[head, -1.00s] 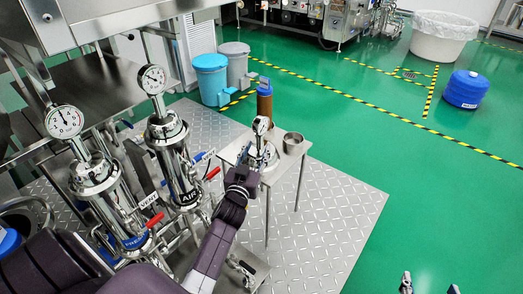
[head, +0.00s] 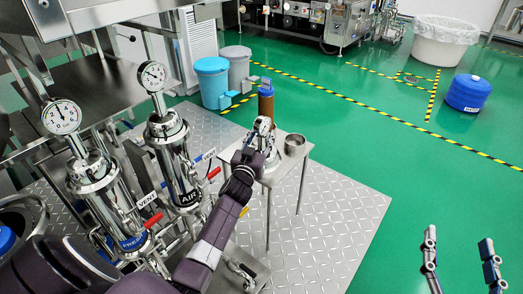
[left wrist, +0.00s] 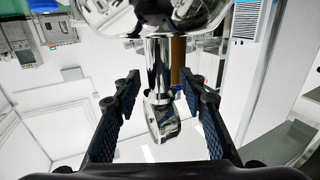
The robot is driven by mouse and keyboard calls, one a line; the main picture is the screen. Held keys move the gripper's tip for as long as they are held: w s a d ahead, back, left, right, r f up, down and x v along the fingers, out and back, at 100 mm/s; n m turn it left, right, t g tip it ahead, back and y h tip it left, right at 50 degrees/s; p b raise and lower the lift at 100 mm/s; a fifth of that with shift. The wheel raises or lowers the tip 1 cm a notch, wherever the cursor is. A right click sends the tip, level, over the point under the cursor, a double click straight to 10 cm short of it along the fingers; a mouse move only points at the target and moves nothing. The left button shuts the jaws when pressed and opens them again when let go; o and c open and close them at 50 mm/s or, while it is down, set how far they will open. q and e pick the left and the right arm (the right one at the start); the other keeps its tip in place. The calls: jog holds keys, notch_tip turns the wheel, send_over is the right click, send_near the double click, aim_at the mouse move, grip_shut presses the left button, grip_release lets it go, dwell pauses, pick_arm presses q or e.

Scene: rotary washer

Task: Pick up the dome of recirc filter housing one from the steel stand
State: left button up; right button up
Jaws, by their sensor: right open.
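The shiny steel dome (head: 271,158) with a gauge on its stem sits on the small steel stand (head: 284,170) in the head view. My left gripper (head: 262,130) is at its top and partly hides it. In the left wrist view the dome (left wrist: 150,15) fills the top, with its stem (left wrist: 159,70) and gauge (left wrist: 163,122) between my left fingers. These fingers are open, with gaps on both sides. My right gripper (head: 459,240) is open and empty at the lower right of the head view, far from the stand.
A steel cup (head: 294,145) stands on the stand beside the dome. A brown cylinder (head: 266,105) rises behind it. Two gauge-topped steel housings (head: 105,190) (head: 172,155) with valves crowd the left. Blue (head: 211,80) and grey (head: 236,68) bins stand behind.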

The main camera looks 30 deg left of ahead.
pick_arm(q)
grip_shut()
dwell(0.5)
jog(key=shift+w+r, duration=0.1)
jog(key=shift+r, duration=0.15)
